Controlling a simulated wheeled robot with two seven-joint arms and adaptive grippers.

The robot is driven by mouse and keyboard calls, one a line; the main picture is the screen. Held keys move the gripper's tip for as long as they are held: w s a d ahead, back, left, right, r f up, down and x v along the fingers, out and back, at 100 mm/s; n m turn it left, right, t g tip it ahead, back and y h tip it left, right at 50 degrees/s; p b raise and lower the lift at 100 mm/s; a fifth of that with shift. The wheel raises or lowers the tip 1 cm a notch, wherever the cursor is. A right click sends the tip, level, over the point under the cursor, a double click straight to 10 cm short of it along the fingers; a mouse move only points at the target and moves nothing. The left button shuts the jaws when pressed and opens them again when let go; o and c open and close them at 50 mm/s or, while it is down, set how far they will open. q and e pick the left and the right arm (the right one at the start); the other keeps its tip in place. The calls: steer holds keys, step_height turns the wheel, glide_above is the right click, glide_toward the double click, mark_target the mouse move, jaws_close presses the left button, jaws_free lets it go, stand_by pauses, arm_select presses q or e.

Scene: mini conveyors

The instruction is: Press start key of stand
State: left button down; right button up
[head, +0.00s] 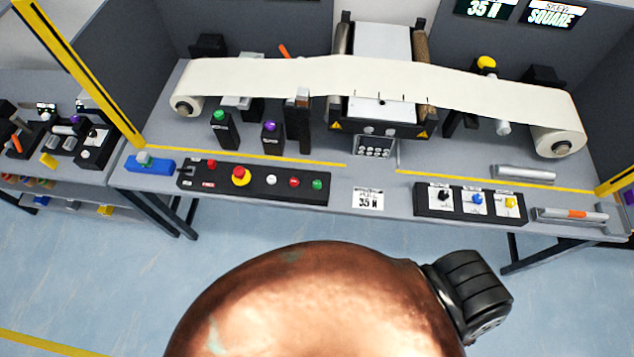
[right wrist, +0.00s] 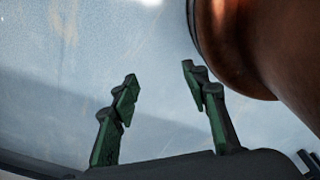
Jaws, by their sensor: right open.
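The stand is a grey bench (head: 420,178) with a paper web (head: 300,75) running between two rolls. A black control box (head: 255,187) lies near its front edge. It carries a yellow-and-red emergency stop (head: 240,176), a white button (head: 271,180), a red button (head: 294,182) and a green button (head: 317,184) at its right end. The labels are too small to read, so I cannot tell which is the start key. My right gripper (right wrist: 160,76) is open and empty over the blue floor in the right wrist view, away from the bench. My left gripper is not in view.
A selector panel (head: 470,202) with black, blue and yellow knobs sits at the bench's right front. A blue block (head: 149,165) lies left of the control box. Yellow posts (head: 78,70) flank the bench. Free floor (head: 120,270) lies in front.

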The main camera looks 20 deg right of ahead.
jaws_close()
steer(key=shift+w, duration=0.1)
stand_by(1.4)
